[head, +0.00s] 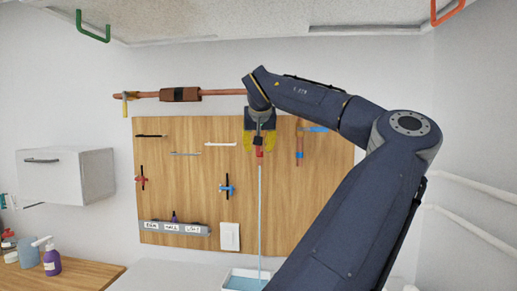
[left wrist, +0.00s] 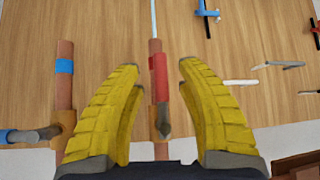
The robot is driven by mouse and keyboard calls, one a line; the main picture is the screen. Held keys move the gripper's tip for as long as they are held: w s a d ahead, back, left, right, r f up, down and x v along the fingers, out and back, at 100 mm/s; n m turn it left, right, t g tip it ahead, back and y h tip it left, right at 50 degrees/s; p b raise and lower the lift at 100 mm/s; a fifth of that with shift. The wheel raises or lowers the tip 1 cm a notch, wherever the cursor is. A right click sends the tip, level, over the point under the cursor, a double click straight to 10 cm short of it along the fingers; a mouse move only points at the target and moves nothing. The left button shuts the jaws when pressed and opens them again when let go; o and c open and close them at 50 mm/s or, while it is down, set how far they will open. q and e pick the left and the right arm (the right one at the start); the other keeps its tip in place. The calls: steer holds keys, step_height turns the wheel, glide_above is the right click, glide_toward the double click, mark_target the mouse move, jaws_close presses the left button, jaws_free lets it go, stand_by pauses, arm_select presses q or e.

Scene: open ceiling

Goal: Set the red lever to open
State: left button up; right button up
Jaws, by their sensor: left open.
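The red lever (left wrist: 161,88) is in the middle of the left wrist view. Its red handle runs roughly along a short copper pipe (left wrist: 155,46), and its grey arm joins a brass valve body (left wrist: 153,118). In the head view the red part (head: 260,153) shows just below my left gripper (head: 259,143). The gripper's yellow fingers (left wrist: 161,95) are open, one on each side of the lever, with visible gaps. The valve body is hidden behind the gripper in the head view. My right gripper is not in view.
A blue lever (head: 313,129) sticks out across the neighbouring copper pipe (head: 300,152). A wooden board (head: 190,200) carries several tools and a label rail (head: 175,228). A thin pale tube (head: 261,210) runs down to a tray (head: 232,280). A horizontal copper pipe (head: 222,92) passes above.

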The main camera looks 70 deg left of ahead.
arm_select(q)
steer(key=v, duration=1)
steer(key=shift+d, duration=0.15)
steer(key=shift+r, duration=0.1)
